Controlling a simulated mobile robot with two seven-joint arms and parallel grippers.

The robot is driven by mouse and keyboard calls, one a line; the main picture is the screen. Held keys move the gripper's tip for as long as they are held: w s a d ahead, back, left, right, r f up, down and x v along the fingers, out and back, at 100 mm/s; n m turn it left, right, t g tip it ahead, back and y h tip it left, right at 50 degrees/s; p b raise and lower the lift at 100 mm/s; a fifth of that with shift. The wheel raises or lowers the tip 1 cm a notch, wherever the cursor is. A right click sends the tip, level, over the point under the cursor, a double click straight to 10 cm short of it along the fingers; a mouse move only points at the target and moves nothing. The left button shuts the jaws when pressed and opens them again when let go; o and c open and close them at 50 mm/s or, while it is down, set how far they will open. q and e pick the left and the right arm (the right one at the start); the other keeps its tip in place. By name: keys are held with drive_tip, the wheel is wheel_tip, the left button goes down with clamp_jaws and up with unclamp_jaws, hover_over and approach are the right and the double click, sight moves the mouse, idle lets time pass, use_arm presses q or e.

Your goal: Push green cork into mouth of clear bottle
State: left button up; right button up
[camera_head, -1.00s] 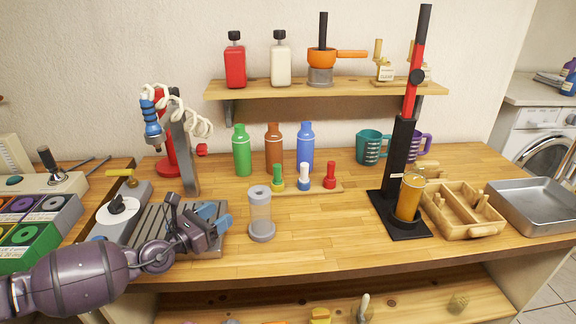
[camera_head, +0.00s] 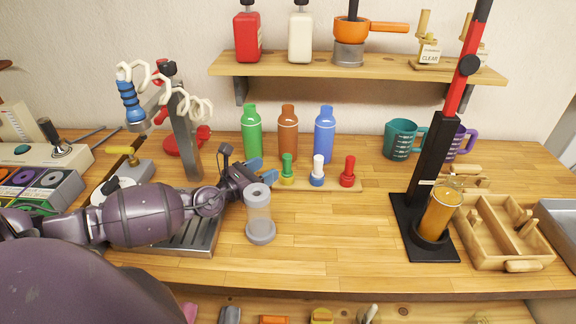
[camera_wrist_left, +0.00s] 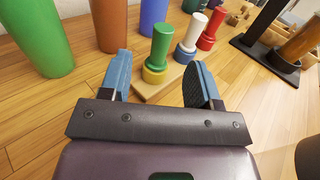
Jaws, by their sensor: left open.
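The green cork (camera_head: 287,165) is a green plug with a yellow lower part, upright at the left end of a low wooden strip (camera_head: 337,186). In the left wrist view the cork (camera_wrist_left: 160,46) stands between and just beyond the fingertips. My left gripper (camera_head: 263,171) is open, with blue fingers pointing at the cork from the left. It is empty, and no contact with the cork shows. The clear bottle (camera_head: 259,212), a see-through cylinder with grey top and base, stands upright on the bench, in front of the gripper. My right gripper is out of view.
A white-and-blue plug (camera_head: 318,171) and a red plug (camera_head: 347,172) share the strip. Green (camera_head: 252,133), brown (camera_head: 288,134) and blue (camera_head: 325,135) bottles stand behind. A black press (camera_head: 428,175) and wooden tray (camera_head: 479,246) stand right. The bench's front middle is clear.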

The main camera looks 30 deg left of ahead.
sight(287, 156)
use_arm(q)
drive_tip(key=x, duration=0.2)
drive_tip(key=shift+w, duration=0.3)
drive_tip(key=x, duration=0.2)
drive_tip(key=p+x, duration=0.1)
drive_tip(key=x, duration=0.1)
drive_tip(key=shift+w+d, duration=0.3)
drive_tip(key=shift+w, duration=0.05)
drive_tip(key=shift+w+f, duration=0.1)
drive_tip(key=shift+w, duration=0.2)
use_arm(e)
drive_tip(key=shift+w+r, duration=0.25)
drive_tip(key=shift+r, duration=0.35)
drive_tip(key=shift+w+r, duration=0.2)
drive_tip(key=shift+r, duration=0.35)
use_arm(q)
drive_tip(key=c, duration=1)
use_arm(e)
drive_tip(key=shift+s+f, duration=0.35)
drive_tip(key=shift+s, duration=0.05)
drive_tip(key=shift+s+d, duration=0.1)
